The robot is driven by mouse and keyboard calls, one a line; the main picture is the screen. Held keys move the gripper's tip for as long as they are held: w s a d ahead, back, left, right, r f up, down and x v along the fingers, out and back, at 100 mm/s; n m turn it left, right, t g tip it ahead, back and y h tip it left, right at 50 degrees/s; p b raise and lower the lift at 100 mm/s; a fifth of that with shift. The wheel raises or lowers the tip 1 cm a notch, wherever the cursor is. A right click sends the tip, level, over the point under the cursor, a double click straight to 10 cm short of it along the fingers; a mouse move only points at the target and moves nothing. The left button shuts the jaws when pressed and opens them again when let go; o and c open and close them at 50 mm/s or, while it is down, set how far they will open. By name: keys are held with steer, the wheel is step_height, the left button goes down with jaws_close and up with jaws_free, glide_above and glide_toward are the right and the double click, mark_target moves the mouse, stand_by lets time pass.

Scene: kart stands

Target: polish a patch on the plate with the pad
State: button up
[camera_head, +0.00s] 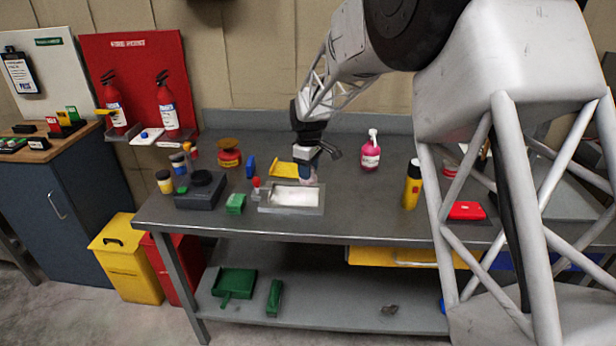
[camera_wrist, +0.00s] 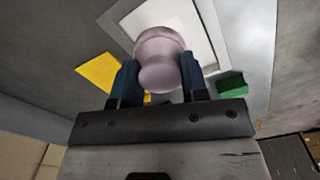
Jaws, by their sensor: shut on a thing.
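The plate (camera_head: 295,197) is a pale, nearly white panel in a grey frame, lying flat on the workbench. It also shows at the top of the wrist view (camera_wrist: 203,38). My gripper (camera_head: 308,166) is above the plate's back right corner in the head view. Its dark blue fingers (camera_wrist: 160,82) are shut on the pad, a pale lilac round piece (camera_wrist: 158,62) with a knob-like grip. The pad (camera_head: 307,177) hides part of the plate's edge. I cannot tell whether the pad touches the plate.
A green block (camera_head: 235,204) and a red-topped bottle (camera_head: 257,188) stand just left of the plate. A yellow dustpan-like piece (camera_head: 283,170) lies behind it. A pink spray bottle (camera_head: 371,152) and a yellow can (camera_head: 412,185) stand to the right. The bench between plate and can is clear.

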steer(key=shift+r, duration=0.95)
